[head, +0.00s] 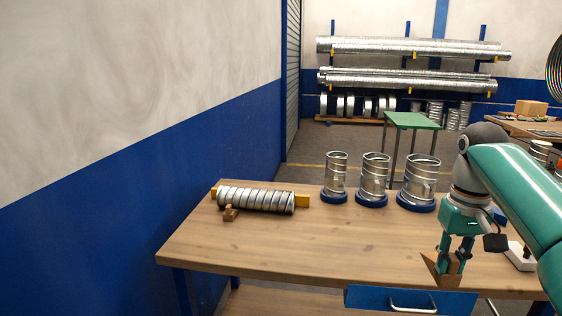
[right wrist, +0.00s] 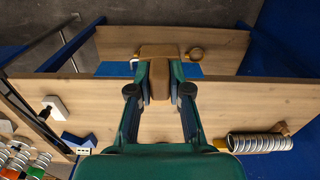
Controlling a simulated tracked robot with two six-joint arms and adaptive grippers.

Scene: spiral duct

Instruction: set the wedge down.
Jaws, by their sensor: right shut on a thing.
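My right gripper (head: 452,262) points down over the front right part of the wooden workbench (head: 300,253). It is shut on a brown wooden wedge (head: 434,269), which sits low near the front edge, above the blue drawer; I cannot tell whether it touches the top. In the right wrist view the wedge (right wrist: 157,72) is between both fingertips of the gripper (right wrist: 160,85). A second small brown wedge (head: 230,213) lies against the near side of a spiral duct (head: 256,201) at the bench's left. My left gripper is not in view.
Three upright duct pieces with blue bases (head: 372,180) stand along the back edge. A blue drawer front (head: 410,299) with a handle is below the front edge. A white object (head: 520,256) lies right of the gripper. The middle of the bench is clear.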

